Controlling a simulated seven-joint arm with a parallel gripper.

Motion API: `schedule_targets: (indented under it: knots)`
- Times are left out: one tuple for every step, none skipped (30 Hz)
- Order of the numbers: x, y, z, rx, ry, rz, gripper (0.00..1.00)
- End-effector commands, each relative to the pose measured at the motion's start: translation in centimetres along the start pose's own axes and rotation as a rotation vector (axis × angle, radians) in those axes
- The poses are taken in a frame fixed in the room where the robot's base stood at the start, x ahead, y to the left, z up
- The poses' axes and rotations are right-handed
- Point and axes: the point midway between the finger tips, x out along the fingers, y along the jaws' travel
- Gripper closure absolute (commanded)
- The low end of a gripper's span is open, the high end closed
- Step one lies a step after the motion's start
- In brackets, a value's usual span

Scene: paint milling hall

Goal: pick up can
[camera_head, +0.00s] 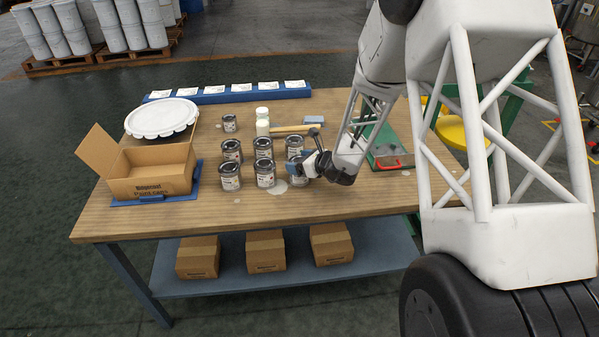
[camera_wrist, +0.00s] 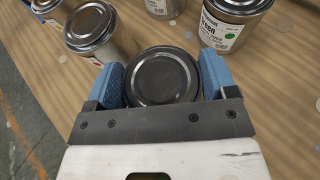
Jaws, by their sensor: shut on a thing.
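My gripper (camera_wrist: 161,83) has its two blue fingers on opposite sides of a round paint can with a dark lid (camera_wrist: 160,76), shut on it. In the head view my gripper (camera_head: 303,167) comes from the right onto the front right can of the group, and it partly hides that can. I cannot tell whether the can is off the table. Other labelled metal cans stand close by to the left, such as the front middle can (camera_head: 265,173) and the front left can (camera_head: 229,177). In the wrist view a can (camera_wrist: 91,28) is near the left finger and a green-dotted can (camera_wrist: 230,22) is beyond the right finger.
An open cardboard box (camera_head: 152,187) stands on a blue tray (camera_head: 127,203) at the left of the wooden table (camera_head: 330,202). Behind the cans are a white bottle (camera_head: 262,114), a wooden-handled mallet (camera_head: 292,128) and a smaller can (camera_head: 229,123). The table's front strip is clear.

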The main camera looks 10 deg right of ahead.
Motion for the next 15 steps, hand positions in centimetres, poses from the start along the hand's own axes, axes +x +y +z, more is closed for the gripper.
schedule_targets:
  knots:
    - [-0.01, -0.02, 0.05, 0.000, -0.001, 0.000, 0.56]
    - [-0.01, -0.02, 0.05, 0.000, -0.001, 0.000, 0.56]
    - [-0.01, -0.02, 0.05, 0.000, -0.001, 0.000, 0.56]
    - [-0.01, -0.02, 0.05, 0.000, -0.001, 0.000, 0.56]
    - [-0.01, -0.02, 0.05, 0.000, -0.001, 0.000, 0.56]
    - [-0.01, -0.02, 0.05, 0.000, -0.001, 0.000, 0.56]
    - [-0.01, -0.02, 0.05, 0.000, -0.001, 0.000, 0.56]
    - [-0.01, -0.02, 0.07, 0.000, -0.001, 0.000, 0.56]
    - [-0.02, -0.02, 0.10, -0.001, -0.001, 0.000, 0.56]
    - [-0.04, -0.02, 0.14, -0.001, -0.001, 0.000, 0.56]
    - [-0.06, -0.02, 0.19, -0.001, -0.001, 0.000, 0.56]
    - [-0.09, -0.02, 0.29, -0.001, -0.001, 0.000, 0.56]
    - [-0.13, -0.02, 0.37, -0.001, -0.001, 0.000, 0.56]
    - [-0.17, -0.02, 0.48, -0.001, -0.001, 0.000, 0.56]
    - [-0.24, -0.02, 0.65, -0.002, -0.001, 0.000, 0.56]
